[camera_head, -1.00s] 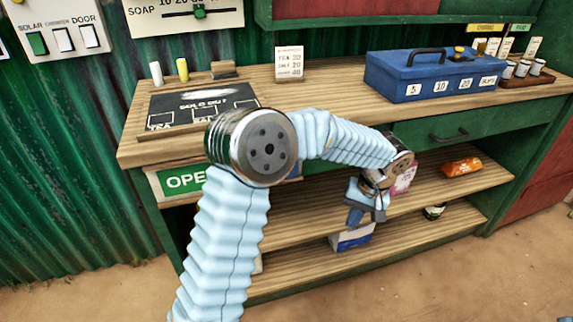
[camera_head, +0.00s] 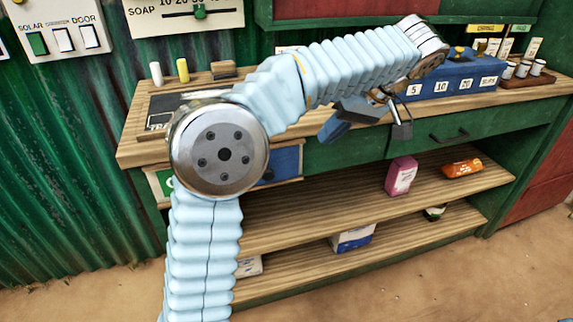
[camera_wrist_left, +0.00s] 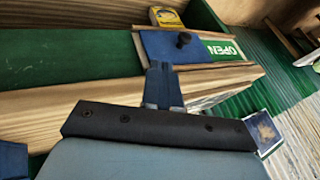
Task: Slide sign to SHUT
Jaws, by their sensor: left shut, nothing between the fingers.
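The sign's blue slide panel (camera_wrist_left: 158,46) with its dark round knob (camera_wrist_left: 184,39) shows in the left wrist view. Beside it is the green OPEN face (camera_wrist_left: 222,50). In the head view my arm hides most of the sign; part of the blue panel (camera_head: 287,163) shows below the counter edge. My left gripper (camera_head: 328,130) is in front of the counter edge, right of the sign, shut and empty. In the left wrist view its closed fingertips (camera_wrist_left: 160,70) point toward the panel, below the knob in the picture. I cannot tell whether they touch. My right gripper is not in view.
A blue cash box (camera_head: 455,82) stands on the counter behind my left wrist. A green drawer (camera_head: 470,130) is to the right of the gripper.

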